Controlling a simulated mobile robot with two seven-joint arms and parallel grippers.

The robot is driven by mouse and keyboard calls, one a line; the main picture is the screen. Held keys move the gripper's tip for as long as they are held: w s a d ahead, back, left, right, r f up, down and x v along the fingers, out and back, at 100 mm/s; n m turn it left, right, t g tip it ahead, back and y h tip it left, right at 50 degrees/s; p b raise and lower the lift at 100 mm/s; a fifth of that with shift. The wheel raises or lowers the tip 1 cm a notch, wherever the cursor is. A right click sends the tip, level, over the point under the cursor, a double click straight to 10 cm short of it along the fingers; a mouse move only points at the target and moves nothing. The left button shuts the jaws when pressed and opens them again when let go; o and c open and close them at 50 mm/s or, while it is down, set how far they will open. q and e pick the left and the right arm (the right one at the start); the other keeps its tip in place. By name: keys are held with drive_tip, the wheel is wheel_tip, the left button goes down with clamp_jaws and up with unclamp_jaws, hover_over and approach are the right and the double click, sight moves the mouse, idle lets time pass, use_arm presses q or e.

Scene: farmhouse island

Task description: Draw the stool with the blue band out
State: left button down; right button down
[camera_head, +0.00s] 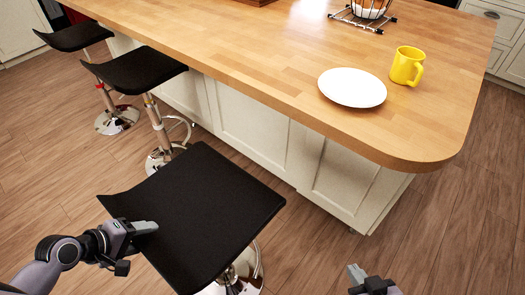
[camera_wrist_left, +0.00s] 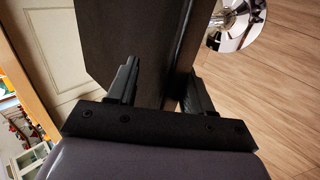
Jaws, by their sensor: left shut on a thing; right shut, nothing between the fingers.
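The nearest stool has a black seat (camera_head: 205,210) and a chrome base (camera_head: 236,275). Its post is hidden under the seat, so I cannot see its band colour. My left gripper (camera_head: 143,228) is shut on the left edge of this seat. In the left wrist view the seat edge (camera_wrist_left: 178,45) passes between the fingers, with a chrome base (camera_wrist_left: 238,20) beyond. The middle stool (camera_head: 135,70) has a yellowish band on its post. The farthest stool (camera_head: 74,37) shows a reddish band. My right gripper (camera_head: 357,276) is shut and empty, low over the floor.
The wooden island top (camera_head: 250,55) with white panels (camera_head: 250,125) runs behind the stools. Wooden floor (camera_head: 60,180) is clear at left and right.

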use_arm(q)
drive_tip(key=shift+s+a+f, duration=0.25)
drive_tip(key=shift+s+f, duration=0.3)
drive_tip(key=shift+f, duration=0.05)
drive_tip(key=shift+s+a+g, duration=0.3)
drive_tip(key=shift+s+a, duration=0.5)
drive_tip(key=shift+s, duration=0.4)
unclamp_jaws()
drive_tip(key=shift+a, duration=0.15)
drive_tip(key=shift+r, duration=0.15)
drive_tip(key=shift+r, duration=0.1)
drive_tip(key=shift+w, duration=0.2)
